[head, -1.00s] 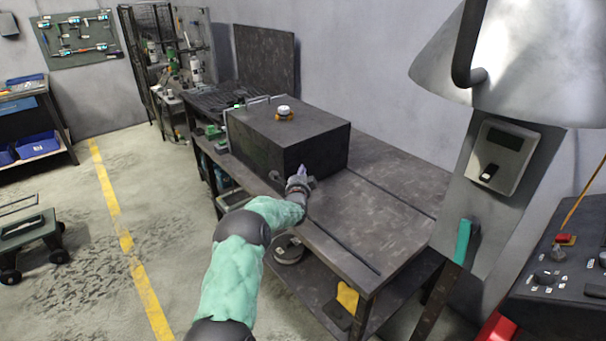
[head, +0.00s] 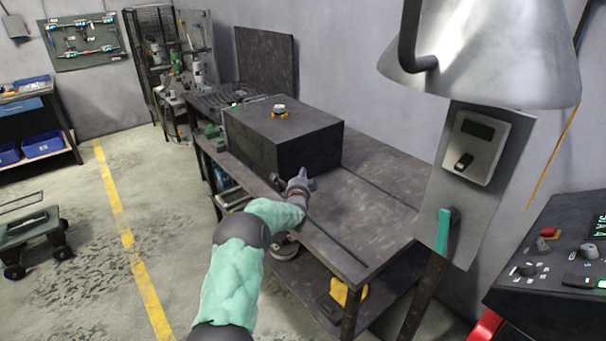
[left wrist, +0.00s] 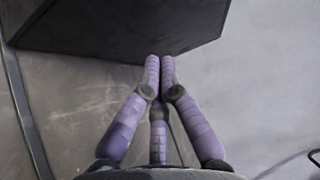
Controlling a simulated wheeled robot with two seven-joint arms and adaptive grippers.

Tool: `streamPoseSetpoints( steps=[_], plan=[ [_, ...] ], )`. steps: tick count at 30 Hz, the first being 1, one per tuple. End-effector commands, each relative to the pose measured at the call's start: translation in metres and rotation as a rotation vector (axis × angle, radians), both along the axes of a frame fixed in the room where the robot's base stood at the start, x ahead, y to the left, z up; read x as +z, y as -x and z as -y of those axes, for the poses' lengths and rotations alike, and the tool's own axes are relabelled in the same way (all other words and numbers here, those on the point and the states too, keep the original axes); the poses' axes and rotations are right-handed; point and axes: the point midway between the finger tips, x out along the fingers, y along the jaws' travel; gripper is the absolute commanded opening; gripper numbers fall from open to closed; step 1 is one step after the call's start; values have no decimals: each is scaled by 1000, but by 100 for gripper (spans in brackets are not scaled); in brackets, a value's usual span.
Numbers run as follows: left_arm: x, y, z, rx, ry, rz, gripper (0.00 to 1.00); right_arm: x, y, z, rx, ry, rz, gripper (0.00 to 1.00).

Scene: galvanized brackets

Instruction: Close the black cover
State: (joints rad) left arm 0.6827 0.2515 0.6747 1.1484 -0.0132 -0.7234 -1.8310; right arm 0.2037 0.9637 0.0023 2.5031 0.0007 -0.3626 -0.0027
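My left gripper (head: 305,171) is just in front of the box's near right side, low over the bench top. In the left wrist view its purple fingers (left wrist: 160,62) are together at the tips, with nothing seen between them. The dark box (left wrist: 125,25) fills the top there, close beyond the tips; I cannot tell whether they touch. My right gripper is not in view.
A dark upright panel (head: 266,62) stands behind the box. A grey lamp-like hood (head: 490,55) and a control console (head: 555,255) are at the right. The bench top right of the box is clear. A low cart (head: 33,240) is on the floor at left.

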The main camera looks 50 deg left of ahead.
Motion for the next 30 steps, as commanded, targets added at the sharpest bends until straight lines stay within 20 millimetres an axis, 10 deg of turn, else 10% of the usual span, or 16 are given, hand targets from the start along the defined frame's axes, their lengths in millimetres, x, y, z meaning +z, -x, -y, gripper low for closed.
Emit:
streamPoseSetpoints(
  steps=[18,30],
  plan=[
    [4,65,55,-1,-1,2,0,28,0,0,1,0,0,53],
    [2,72,61,0,-1,2,0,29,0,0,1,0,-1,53]
  ],
)
